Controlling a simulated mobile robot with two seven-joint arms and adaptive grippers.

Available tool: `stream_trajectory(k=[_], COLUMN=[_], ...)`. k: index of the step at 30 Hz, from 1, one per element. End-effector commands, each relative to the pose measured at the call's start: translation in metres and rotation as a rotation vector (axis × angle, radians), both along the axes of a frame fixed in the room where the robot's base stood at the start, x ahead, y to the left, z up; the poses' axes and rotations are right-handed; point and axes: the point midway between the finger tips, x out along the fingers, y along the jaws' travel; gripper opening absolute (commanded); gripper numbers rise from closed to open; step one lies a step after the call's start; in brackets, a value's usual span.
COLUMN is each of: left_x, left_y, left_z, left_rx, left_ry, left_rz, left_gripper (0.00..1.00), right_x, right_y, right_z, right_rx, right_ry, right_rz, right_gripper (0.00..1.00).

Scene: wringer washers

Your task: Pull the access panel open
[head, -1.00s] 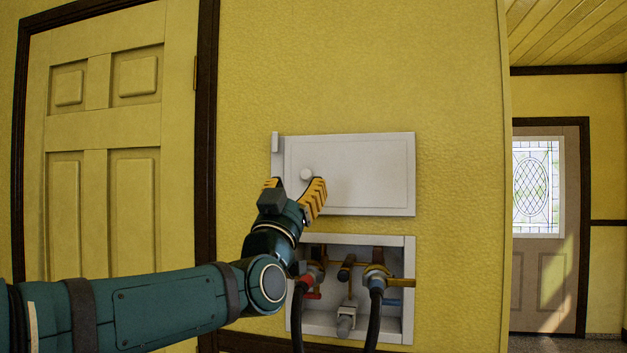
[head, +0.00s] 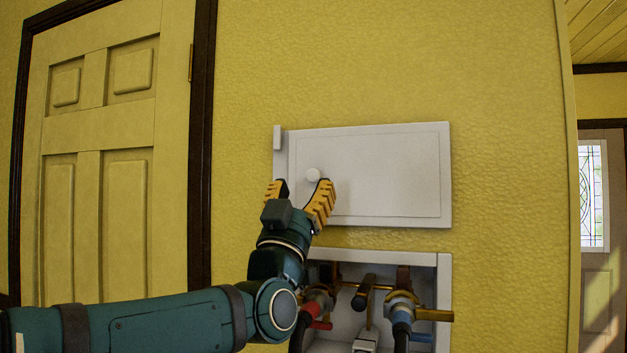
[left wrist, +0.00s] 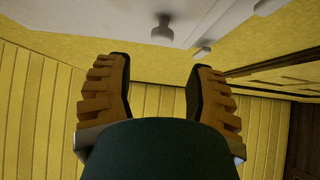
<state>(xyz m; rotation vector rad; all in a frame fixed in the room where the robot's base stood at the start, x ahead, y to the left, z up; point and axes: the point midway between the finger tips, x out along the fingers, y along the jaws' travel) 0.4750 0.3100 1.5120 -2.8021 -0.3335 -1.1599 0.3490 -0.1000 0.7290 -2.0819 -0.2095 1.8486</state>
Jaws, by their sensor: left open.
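The white access panel (head: 385,175) is on the yellow wall, above an open recessed box. It looks shut. A round white knob (head: 313,175) is near its left side; the knob also shows in the left wrist view (left wrist: 162,27), ahead of the fingers and between their lines. My left gripper (head: 298,192) is open and empty, its yellow-ridged fingers spread just below the knob. In the left wrist view the fingers (left wrist: 158,75) are apart, with a gap between them and the knob. My right gripper is in neither view.
The white recessed box (head: 444,290) below the panel holds a red-handled valve (head: 320,305), a blue-handled valve (head: 402,310) and dark hoses. A closed yellow door (head: 100,150) is at left. A door with leaded glass (head: 592,195) is at far right.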

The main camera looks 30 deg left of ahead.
Motion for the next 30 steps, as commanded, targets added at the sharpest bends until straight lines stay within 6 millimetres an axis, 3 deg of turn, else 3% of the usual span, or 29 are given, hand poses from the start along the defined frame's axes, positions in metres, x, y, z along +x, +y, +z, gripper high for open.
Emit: stream_trajectory(k=[4, 18, 30], left_x=[0.000, 0.045, 0.052], left_y=[0.000, 0.010, 0.012], left_z=[-0.026, 0.025, 0.030], left_rx=[0.000, 0.000, 0.000], left_ry=[0.003, -0.002, -0.001], left_rz=[-0.001, -0.001, -0.001], left_gripper=[0.55, 0.55, 0.55], right_x=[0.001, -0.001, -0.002], right_y=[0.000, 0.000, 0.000], right_z=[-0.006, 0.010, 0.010], right_rx=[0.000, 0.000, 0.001], right_ry=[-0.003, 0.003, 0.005], right_rz=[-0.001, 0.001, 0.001], right_gripper=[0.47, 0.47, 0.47])
